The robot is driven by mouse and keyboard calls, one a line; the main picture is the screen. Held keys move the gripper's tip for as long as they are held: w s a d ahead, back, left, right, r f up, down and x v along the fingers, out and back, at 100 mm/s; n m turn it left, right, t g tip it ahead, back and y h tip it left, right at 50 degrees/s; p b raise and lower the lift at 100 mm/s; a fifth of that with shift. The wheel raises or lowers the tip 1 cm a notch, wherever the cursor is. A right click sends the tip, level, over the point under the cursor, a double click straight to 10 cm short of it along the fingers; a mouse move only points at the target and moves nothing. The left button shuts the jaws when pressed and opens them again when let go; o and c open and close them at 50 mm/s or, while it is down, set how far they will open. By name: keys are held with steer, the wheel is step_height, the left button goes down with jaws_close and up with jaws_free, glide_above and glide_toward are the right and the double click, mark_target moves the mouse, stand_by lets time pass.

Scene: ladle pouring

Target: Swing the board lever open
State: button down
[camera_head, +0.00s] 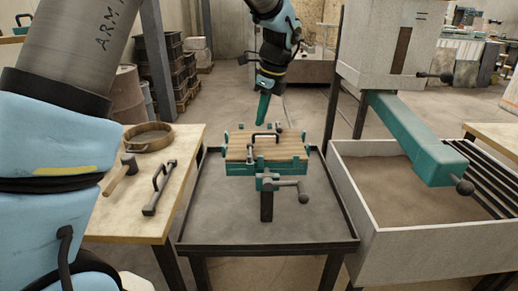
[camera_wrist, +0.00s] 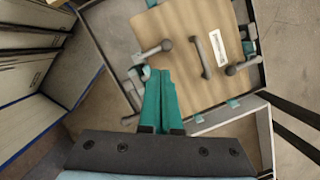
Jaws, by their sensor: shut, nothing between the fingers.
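A wooden board (camera_head: 290,148) sits in a teal clamp frame on a stand; the wrist view shows the board (camera_wrist: 215,30) from above. It carries a dark bar handle (camera_head: 265,136), also in the wrist view (camera_wrist: 199,57). A grey lever with a round dark knob (camera_wrist: 166,45) lies at the board's edge, just beyond my fingertips in the wrist view. Another grey lever with a knob (camera_wrist: 242,65) is at the right. My gripper (camera_head: 262,118) is shut and empty, pointing down above the board's far side; its teal fingers (camera_wrist: 158,72) show together. Contact with the lever cannot be told.
The stand is on a dark rimmed table (camera_head: 215,220). A wooden table (camera_head: 115,215) at left holds a round pan (camera_head: 147,137), a mallet (camera_head: 122,172) and a handled bar (camera_head: 160,187). At right is a sand-filled box (camera_head: 420,240) under a teal arm (camera_head: 415,140).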

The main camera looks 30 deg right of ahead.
mark_target(256, 153)
steer(key=shift+s+d+m, duration=0.25)
steer(key=shift+d+m, duration=0.25)
steer(key=shift+d, duration=0.25)
steer(key=shift+f, duration=0.1)
steer(key=p+x, duration=0.2)
steer(key=x, duration=0.7)
steer(key=shift+w+a+f+p, duration=0.1)
steer(key=shift+f+p, duration=0.25)
steer(key=shift+f, duration=0.05)
